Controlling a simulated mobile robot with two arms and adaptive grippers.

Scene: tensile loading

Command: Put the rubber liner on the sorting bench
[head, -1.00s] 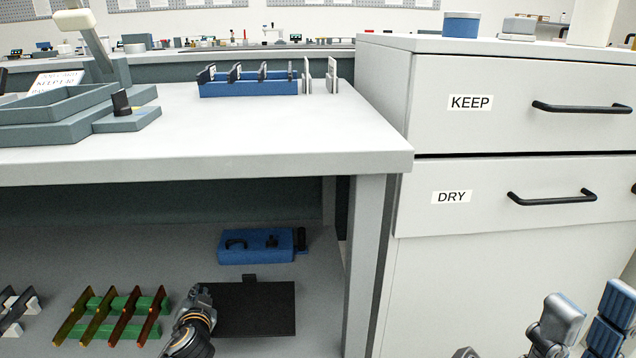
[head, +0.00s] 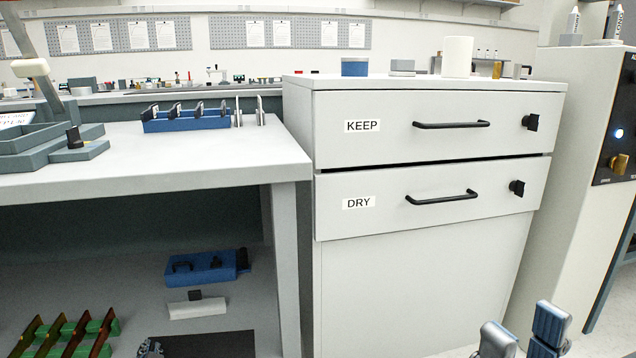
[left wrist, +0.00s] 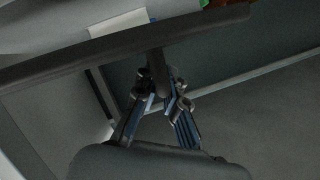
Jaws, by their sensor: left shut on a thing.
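The rubber liner (head: 212,346) is a flat black sheet, cut off by the bottom edge of the head view at the lower shelf's front. In the left wrist view it shows nearly edge-on as a long dark bar (left wrist: 75,58) with a stem. My left gripper (left wrist: 160,92) is shut on that stem. In the head view only a bit of my left gripper shows, beside the liner. The grey bench (head: 215,158), likely the sorting bench, stands above the shelf. My right gripper (head: 524,335), empty, has its fingers apart at the bottom right.
A green rack (head: 60,340) stands left. The bench holds a blue slotted rack (head: 190,122) and a grey fixture (head: 40,145); its front middle is clear. A drawer cabinet (head: 415,275) adjoins.

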